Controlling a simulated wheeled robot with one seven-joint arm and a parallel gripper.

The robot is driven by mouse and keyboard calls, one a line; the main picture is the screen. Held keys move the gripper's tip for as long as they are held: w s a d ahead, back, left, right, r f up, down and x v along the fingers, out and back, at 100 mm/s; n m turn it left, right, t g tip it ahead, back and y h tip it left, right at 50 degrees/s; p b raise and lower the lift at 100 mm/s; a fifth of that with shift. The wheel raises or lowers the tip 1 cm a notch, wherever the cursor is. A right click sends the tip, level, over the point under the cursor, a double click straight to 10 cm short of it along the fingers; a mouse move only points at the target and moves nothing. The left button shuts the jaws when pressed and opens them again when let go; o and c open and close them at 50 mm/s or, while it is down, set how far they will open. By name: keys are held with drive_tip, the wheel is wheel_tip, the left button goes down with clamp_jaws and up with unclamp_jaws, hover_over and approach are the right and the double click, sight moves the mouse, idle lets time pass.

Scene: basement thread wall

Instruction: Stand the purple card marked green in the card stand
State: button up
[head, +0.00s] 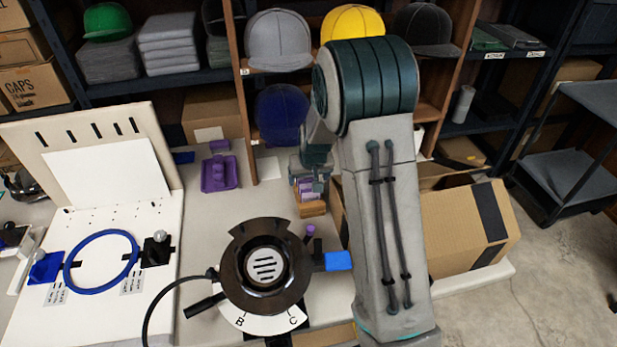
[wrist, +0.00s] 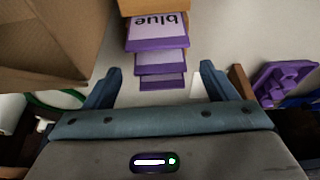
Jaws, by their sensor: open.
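Several purple-edged cards stand one behind another in the wrist view. The nearest to the wooden block has a pale face reading "blue" (wrist: 158,28), upside down. A second card (wrist: 160,62) and a third card (wrist: 160,82) show mostly their purple edges; I cannot read a "green" mark on any. The wooden block, seemingly the card stand (wrist: 150,6), is at the top edge; it also shows in the head view (head: 312,209) with the cards (head: 306,188) by it. My gripper (wrist: 158,83) is open, its fingers either side of the farthest card, apparently not touching it.
A purple tray (head: 220,174) lies left of the stand. A cardboard box (head: 465,225) stands close on the right. A round dark press (head: 265,265) with a blue-ended handle (head: 338,260) is in front. Shelves with caps rise behind.

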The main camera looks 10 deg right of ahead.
drive_tip(key=v, duration=1.3)
drive_tip(key=shift+r, duration=0.3)
drive_tip(key=shift+s, duration=0.15)
drive_tip(key=s+r+p, duration=0.2)
drive_tip(key=s+r, duration=0.2)
drive_tip(key=s, duration=0.9)
drive_tip(key=s+r+g+p, duration=0.1)
drive_tip(key=s+r, duration=0.3)
drive_tip(key=s, duration=0.8)
drive_tip(key=shift+s+r+p, duration=0.35)
drive_tip(key=shift+p, duration=0.2)
drive_tip(key=shift+a+r, duration=0.1)
